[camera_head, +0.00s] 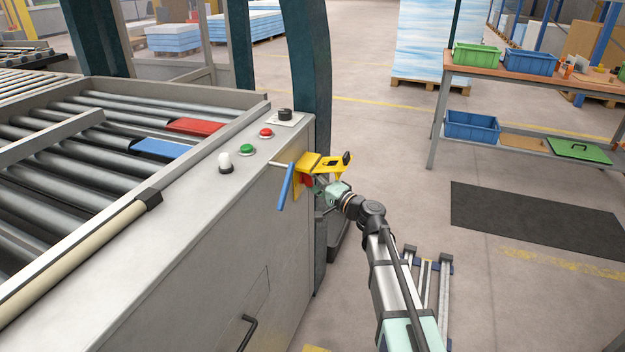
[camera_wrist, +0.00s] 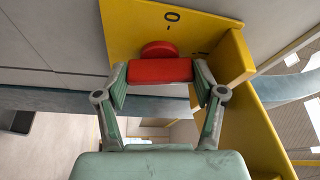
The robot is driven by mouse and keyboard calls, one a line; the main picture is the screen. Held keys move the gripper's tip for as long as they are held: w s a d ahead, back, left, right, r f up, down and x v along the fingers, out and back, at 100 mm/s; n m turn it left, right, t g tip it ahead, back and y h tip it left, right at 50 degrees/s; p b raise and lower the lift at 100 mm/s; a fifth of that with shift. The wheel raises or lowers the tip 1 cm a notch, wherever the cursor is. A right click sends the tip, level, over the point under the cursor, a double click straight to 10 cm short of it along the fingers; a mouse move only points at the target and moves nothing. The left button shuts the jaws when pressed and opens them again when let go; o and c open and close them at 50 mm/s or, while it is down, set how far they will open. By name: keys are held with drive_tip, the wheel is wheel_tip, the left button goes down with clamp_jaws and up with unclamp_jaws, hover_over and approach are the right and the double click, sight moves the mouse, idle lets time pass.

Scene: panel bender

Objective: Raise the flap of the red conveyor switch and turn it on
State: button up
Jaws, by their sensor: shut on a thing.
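The red switch knob (camera_wrist: 158,70) sits on a yellow plate (camera_wrist: 125,22) with "0" and "I" marks in the wrist view. My gripper (camera_wrist: 160,80) is shut on the knob's bar, one finger at each end. The bar lies across the picture, and the "0" is above it. The yellow flap (camera_wrist: 237,115) stands out from the plate at the right of my gripper. In the head view the flap (camera_head: 333,164) is raised, sticking out roughly level above my gripper (camera_head: 317,184). The red knob (camera_head: 306,181) is mostly hidden there.
A blue lever (camera_head: 285,187) hangs just left of the yellow switch. Red (camera_head: 266,132), green (camera_head: 246,148) and white (camera_head: 225,162) buttons and a black knob (camera_head: 285,115) stand on the grey panel top.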

drive_tip(key=shift+a, duration=0.1)
drive_tip(key=o, duration=1.1)
drive_tip(key=shift+o, duration=0.2)
